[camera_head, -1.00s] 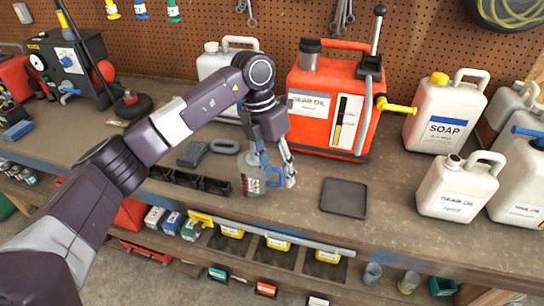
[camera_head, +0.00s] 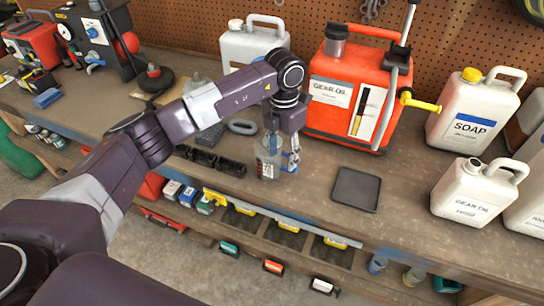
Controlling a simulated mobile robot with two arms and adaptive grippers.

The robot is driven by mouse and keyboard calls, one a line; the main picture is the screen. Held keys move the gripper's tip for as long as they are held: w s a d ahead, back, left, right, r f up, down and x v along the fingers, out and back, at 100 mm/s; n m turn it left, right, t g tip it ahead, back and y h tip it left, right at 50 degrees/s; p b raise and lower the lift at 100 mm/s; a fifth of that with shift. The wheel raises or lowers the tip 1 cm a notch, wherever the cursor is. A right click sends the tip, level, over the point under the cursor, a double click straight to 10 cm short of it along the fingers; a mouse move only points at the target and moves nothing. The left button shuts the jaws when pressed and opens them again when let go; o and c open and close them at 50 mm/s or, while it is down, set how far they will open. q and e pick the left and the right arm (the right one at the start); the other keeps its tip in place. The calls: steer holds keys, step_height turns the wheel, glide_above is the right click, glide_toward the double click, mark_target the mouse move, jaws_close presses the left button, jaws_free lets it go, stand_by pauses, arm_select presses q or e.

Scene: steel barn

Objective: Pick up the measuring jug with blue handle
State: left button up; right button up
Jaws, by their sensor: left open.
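The measuring jug (camera_head: 266,163) is a small clear grey vessel with red markings. It stands upright on the bench near its front edge, with a bit of blue handle showing at its right side. My left gripper (camera_head: 281,160) points down over the jug from above. Its fingers are open and reach down around the jug's handle side; I cannot tell whether they touch it. The gripper body hides part of the jug's top. My right gripper is not in view.
A dark square mat (camera_head: 356,189) lies right of the jug. A red gear oil container (camera_head: 330,118) and a white jerrycan (camera_head: 250,45) stand behind. A soap jug (camera_head: 472,110) and a gear oil jug (camera_head: 476,195) stand right.

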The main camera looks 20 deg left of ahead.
arm_select(q)
steer(key=shift+c, duration=0.6)
jaws_close()
